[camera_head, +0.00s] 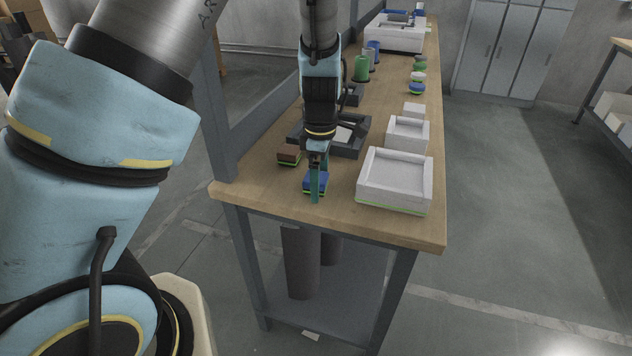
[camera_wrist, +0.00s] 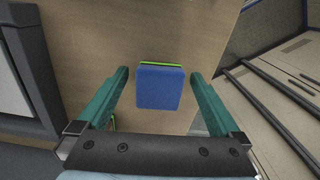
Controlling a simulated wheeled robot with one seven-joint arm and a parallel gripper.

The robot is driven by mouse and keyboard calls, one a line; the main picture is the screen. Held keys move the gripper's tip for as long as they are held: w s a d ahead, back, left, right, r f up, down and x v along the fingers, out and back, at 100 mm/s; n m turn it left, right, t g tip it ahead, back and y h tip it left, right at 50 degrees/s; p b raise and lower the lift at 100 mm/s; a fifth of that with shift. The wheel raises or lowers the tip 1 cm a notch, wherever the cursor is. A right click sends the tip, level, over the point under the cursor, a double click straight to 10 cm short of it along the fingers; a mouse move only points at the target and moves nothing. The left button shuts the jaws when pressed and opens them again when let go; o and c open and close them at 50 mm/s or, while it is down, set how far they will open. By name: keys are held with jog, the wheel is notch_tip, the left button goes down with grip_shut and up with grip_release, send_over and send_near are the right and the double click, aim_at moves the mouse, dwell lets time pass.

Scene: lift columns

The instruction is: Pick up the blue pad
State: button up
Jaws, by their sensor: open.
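The blue pad (camera_head: 312,182) is a small blue block with a green edge. It lies on the wooden table (camera_head: 394,229) near the front edge. In the wrist view the blue pad (camera_wrist: 160,88) sits between the tips of the two teal fingers, with a gap on each side. My gripper (camera_head: 318,190) points down at the pad in the head view, and one finger overlaps it there. My gripper (camera_wrist: 161,82) is open and holds nothing. The head view does not clearly show how high the fingertips are above the table.
A white tray (camera_head: 395,182) stands to the right, with smaller white boxes (camera_head: 407,132) behind. Green and blue cylinders (camera_head: 361,69) stand farther back. The table's front edge is close.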

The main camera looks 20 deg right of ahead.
jog(key=shift+c, duration=0.4)
jog(key=c, duration=1.3)
jog(key=shift+r, duration=0.15)
